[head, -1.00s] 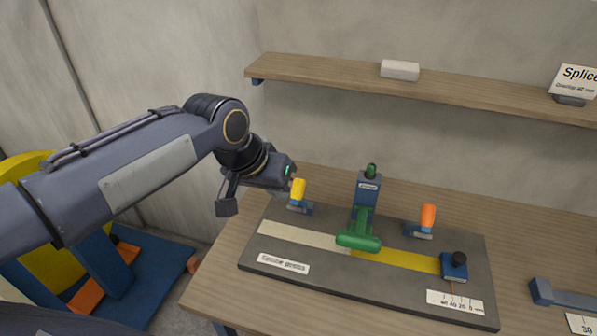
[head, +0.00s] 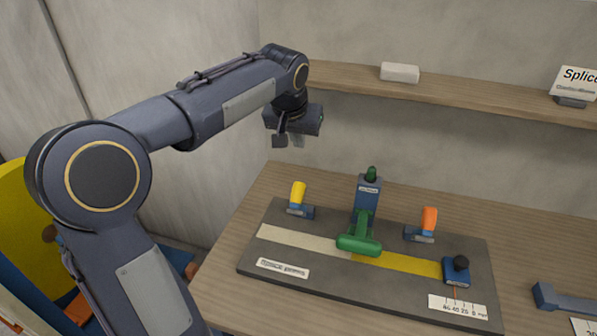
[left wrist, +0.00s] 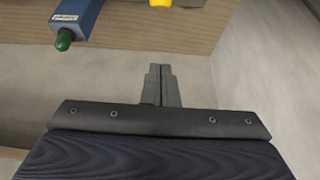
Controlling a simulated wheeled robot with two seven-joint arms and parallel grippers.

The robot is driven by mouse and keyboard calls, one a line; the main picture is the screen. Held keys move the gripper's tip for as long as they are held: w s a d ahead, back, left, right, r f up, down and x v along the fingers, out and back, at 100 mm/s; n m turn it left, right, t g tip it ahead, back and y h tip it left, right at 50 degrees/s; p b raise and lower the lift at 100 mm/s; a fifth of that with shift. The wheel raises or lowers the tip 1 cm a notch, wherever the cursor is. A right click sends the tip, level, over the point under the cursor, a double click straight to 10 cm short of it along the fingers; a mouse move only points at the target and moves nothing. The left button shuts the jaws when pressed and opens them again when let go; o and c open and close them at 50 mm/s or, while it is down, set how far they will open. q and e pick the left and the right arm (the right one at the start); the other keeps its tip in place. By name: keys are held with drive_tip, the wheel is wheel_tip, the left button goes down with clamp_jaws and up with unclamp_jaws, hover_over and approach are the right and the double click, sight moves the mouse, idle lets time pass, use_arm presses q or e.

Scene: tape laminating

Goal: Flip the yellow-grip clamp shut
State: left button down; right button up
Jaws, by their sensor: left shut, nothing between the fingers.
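The yellow-grip clamp (head: 298,193) stands upright at the back left of the dark splicing board (head: 355,284), its blue base beside the pale strip. Its yellow grip also shows at the top edge of the left wrist view (left wrist: 161,3). My left gripper (head: 297,141) hangs in the air above and behind the clamp, clear of it. In the left wrist view its fingers (left wrist: 160,86) are together with nothing between them. My right gripper is not in view.
On the board are a green-handled blue press (head: 358,242), an orange-grip clamp (head: 428,220) and a blue block with a black knob (head: 456,272). A wooden shelf (head: 480,92) with a white block (head: 399,72) runs along the wall. The table's left part is clear.

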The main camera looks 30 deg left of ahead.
sight(300, 200)
use_arm(q)
drive_tip(key=f, duration=0.6)
drive_tip(key=f+p, duration=0.1)
drive_tip(key=f, duration=0.2)
drive_tip(key=shift+w+a+f, duration=0.1)
drive_tip(key=shift+w+f, duration=0.15)
drive_tip(key=shift+f, duration=0.2)
